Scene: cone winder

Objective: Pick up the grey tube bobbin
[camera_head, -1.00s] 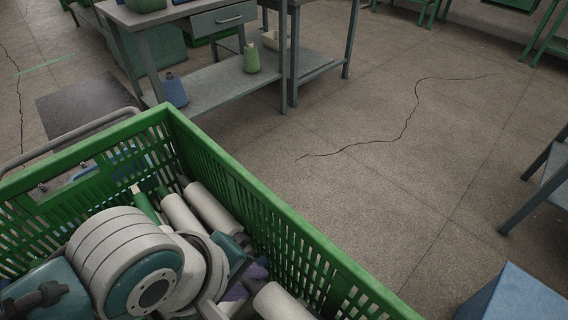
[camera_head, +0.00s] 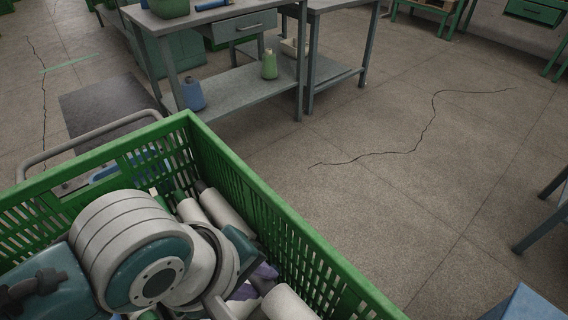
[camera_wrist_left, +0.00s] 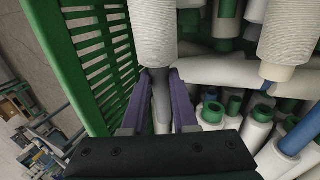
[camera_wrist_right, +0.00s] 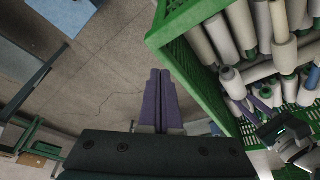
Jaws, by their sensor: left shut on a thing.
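The grey tube bobbin (camera_wrist_left: 154,40), wound with off-white yarn, shows at the top middle of the left wrist view. Its bare grey tube end lies between the purple fingers of my left gripper (camera_wrist_left: 160,100), which is shut on it. The bobbin is beside the slatted wall of the green crate (camera_wrist_left: 92,60). I cannot tell whether it touches the bobbins around it. In the head view my left gripper (camera_head: 258,278) is inside the crate area, mostly hidden by my wrist. My right gripper (camera_wrist_right: 160,98) is shut and empty, outside the crate and above the floor.
Several other bobbins (camera_wrist_right: 233,85) with white yarn and green, blue or grey tubes fill the crate. A grey workbench (camera_head: 236,98) with cones on its lower shelf stands behind it. A blue box (camera_head: 522,303) is at lower right. The floor between is clear.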

